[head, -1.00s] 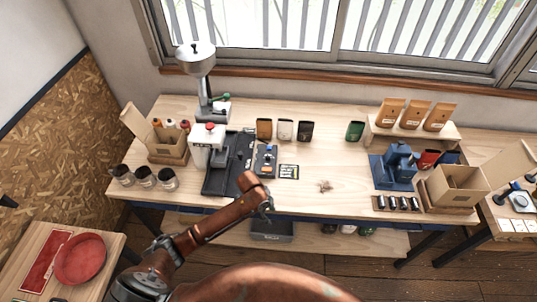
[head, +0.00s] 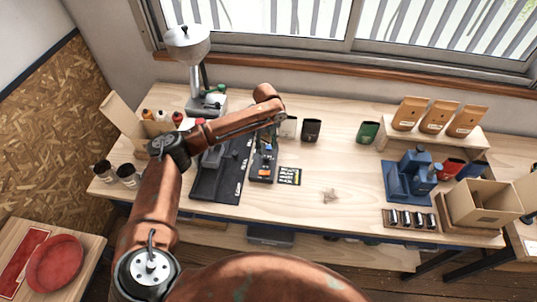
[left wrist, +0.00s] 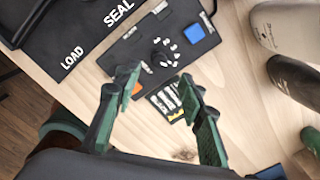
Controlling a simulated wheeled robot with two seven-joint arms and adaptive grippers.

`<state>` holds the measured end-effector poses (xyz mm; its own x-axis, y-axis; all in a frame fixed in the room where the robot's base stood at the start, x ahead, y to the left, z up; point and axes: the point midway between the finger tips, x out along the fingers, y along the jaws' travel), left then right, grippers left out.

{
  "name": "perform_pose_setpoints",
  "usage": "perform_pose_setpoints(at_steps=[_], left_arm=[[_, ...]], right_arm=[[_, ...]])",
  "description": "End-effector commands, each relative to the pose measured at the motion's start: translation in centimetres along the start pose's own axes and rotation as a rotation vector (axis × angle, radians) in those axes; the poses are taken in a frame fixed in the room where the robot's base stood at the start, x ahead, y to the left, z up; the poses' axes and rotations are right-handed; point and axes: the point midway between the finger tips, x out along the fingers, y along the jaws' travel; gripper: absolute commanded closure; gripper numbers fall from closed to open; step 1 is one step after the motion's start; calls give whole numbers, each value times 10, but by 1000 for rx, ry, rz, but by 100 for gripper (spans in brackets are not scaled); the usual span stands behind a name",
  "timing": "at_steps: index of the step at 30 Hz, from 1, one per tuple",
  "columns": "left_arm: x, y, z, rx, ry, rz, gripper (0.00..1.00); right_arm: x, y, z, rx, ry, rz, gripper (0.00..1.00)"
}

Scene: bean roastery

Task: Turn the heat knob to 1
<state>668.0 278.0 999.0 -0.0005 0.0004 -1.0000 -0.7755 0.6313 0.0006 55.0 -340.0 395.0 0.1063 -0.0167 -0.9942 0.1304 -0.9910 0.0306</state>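The control box (head: 262,168) is a small dark box beside the black sealing mat on the table. In the left wrist view its dark knob (left wrist: 164,54) sits inside a ring of white marks, too small to read. A blue square (left wrist: 194,33) and an orange patch (left wrist: 137,89) show on the same box. My left gripper (left wrist: 158,80) is open, with its green and black fingers apart and nothing visible between them. Its fingertips show near the knob's close edge; contact cannot be told. In the head view my left gripper (head: 270,138) hangs over the box. My right gripper is not in view.
The black mat (head: 222,175) marked LOAD and SEAL lies left of the box. A dark printed card (head: 289,176) lies to its right. Dark and pale bags (head: 311,130) stand behind. The table's middle right is clear around a small brown pile (head: 330,196).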

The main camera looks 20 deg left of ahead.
Motion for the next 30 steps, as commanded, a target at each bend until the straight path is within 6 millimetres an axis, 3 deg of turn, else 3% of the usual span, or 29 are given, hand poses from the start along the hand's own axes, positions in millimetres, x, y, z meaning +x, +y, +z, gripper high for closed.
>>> perform_pose_setpoints(at_steps=[3, 6, 12, 18, 23, 30], left_arm=[[20, 2, 0, -3, 1, 2, 63], [36, 2, 0, -4, 1, 2, 63], [59, 1, 0, -4, 0, 0, 63], [66, 0, 0, -2, -1, -1, 63], [66, 0, 0, -2, -1, -1, 63], [66, 0, 0, -2, -1, -1, 78]], right_arm=[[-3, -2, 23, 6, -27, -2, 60], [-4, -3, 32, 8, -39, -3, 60], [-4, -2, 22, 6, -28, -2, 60], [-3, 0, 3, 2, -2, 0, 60], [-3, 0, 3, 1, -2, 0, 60], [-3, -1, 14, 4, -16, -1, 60]])
